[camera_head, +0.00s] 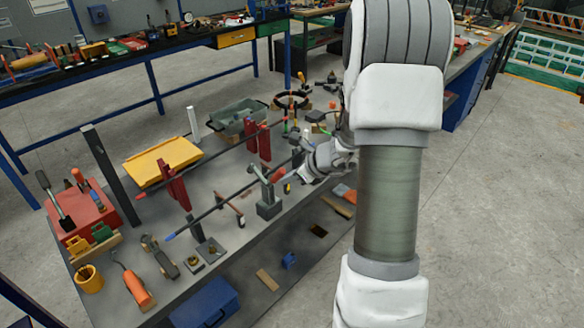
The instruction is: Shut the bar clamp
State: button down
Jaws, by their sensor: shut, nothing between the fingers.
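A grey-green clamp (268,208) on a block base stands on the low bench (225,240). It looks like the bar clamp, with its upper part raised and tilted. A dark bar with a blue end (205,215) runs through or just behind it; I cannot tell which. My gripper (286,178) is beside the clamp's upper right, its fingers shut and empty. It appears apart from the clamp, though the small gap is hard to judge. My arm hides the bench's far right part.
Red uprights (175,187) carry a second bar behind. A dark post (100,165), yellow tray (163,160), red toolbox (82,208) and grey-green bin (238,117) stand on the bench. Hand tools lie along its front. The floor at right (490,220) is clear.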

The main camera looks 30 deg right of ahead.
jog(key=shift+w+a+r+g+h+p, duration=0.2)
jog(key=shift+w+r+g+p, duration=0.3)
jog(key=shift+p, duration=0.7)
jog(key=shift+w+a+r+g+h+p, duration=0.2)
jog(key=shift+w+r+g+p, duration=0.25)
jog(key=shift+p, duration=0.75)
jog(key=shift+w+a+r+p, duration=0.2)
jog(key=shift+w+r+p, duration=0.15)
jog(key=shift+w+p, duration=0.45)
jog(key=shift+w+a+r+p, duration=0.15)
jog(key=shift+w+a+p, duration=0.1)
jog(key=shift+w+p, duration=0.25)
jog(key=shift+w+a+r, duration=0.1)
jog(key=shift+w+r, duration=0.05)
jog(key=shift+w, duration=0.15)
